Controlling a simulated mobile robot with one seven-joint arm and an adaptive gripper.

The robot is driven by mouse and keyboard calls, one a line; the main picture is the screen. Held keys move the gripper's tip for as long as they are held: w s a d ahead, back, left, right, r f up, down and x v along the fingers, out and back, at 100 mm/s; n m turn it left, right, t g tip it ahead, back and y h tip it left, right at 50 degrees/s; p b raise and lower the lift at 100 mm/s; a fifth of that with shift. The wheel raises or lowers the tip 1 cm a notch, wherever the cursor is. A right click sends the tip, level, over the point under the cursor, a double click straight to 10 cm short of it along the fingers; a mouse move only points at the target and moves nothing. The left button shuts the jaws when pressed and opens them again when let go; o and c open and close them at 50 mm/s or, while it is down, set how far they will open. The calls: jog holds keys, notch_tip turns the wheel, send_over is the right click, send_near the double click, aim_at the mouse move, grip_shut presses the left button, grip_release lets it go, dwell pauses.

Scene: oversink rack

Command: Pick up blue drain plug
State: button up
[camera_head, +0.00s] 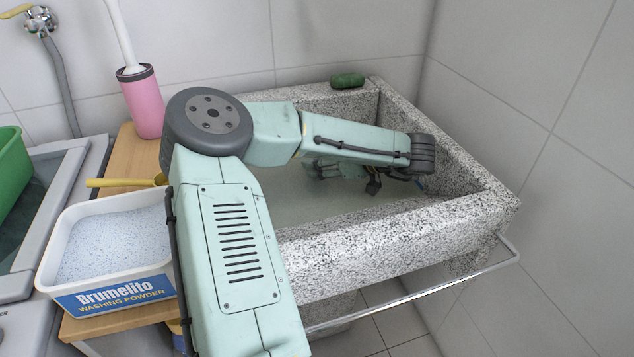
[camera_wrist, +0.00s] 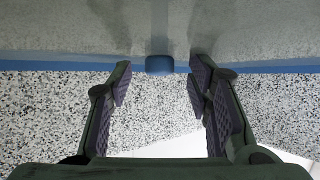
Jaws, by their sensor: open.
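The blue drain plug (camera_wrist: 159,65) shows in the wrist view as a small, dark blue, rounded block at the top middle. My gripper (camera_wrist: 160,82) is open, with one finger on each side of the picture and nothing between the pads. The plug lies just beyond the fingertips, roughly centred between them, apart from both. In the head view my arm reaches over the speckled stone sink (camera_head: 370,240), with its end low inside the basin. A small blue spot shows beside my wrist there; I cannot tell whether it is the plug.
The sink's thick walls surround my gripper. A green bar (camera_head: 347,80) lies on the back rim. A metal rail (camera_head: 420,287) runs along the front. At left stand a washing powder tub (camera_head: 112,245), a pink brush holder (camera_head: 143,103) and a green basin (camera_head: 12,170).

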jog(key=shift+w+a+f, duration=0.15)
jog(key=shift+a, duration=0.05)
jog(key=shift+c, duration=0.5)
grip_shut()
